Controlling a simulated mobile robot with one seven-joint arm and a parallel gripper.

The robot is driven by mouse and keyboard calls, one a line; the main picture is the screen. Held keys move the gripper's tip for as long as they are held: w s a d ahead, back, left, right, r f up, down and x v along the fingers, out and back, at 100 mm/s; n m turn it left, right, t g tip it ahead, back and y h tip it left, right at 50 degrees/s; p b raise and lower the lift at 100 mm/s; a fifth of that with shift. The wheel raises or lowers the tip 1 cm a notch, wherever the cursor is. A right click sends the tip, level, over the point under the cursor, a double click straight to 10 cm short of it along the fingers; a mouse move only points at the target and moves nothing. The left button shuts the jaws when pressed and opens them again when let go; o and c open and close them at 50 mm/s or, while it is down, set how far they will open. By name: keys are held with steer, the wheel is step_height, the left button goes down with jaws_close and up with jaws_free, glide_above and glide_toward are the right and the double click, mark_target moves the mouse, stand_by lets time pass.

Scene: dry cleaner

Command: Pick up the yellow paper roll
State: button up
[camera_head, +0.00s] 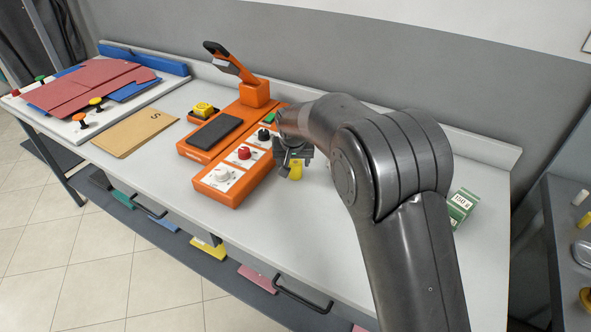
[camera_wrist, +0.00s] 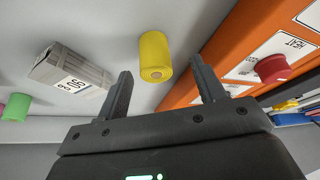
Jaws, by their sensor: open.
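The yellow paper roll (camera_wrist: 156,56) is a small yellow cylinder on the light table. In the wrist view it lies ahead of and between the two fingers of my gripper (camera_wrist: 163,85), with a gap and no contact visible. My gripper is open and empty, beside the right edge of the orange machine.
The orange machine (camera_head: 232,198) with a red knob (camera_wrist: 271,68) stands close by the roll. A grey box (camera_wrist: 72,72) and a green roll (camera_wrist: 16,107) are on the other side. A green box (camera_head: 461,205) stands at the table's right. Brown envelopes (camera_head: 133,131) lie left.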

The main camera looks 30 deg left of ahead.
mark_target(295, 164)
steer(key=x, duration=0.5)
steer(key=shift+w+d+f, duration=0.15)
steer(key=shift+w+f, duration=0.2)
steer(key=shift+c, duration=0.3)
steer(key=shift+r, duration=0.1)
steer(key=c, duration=1)
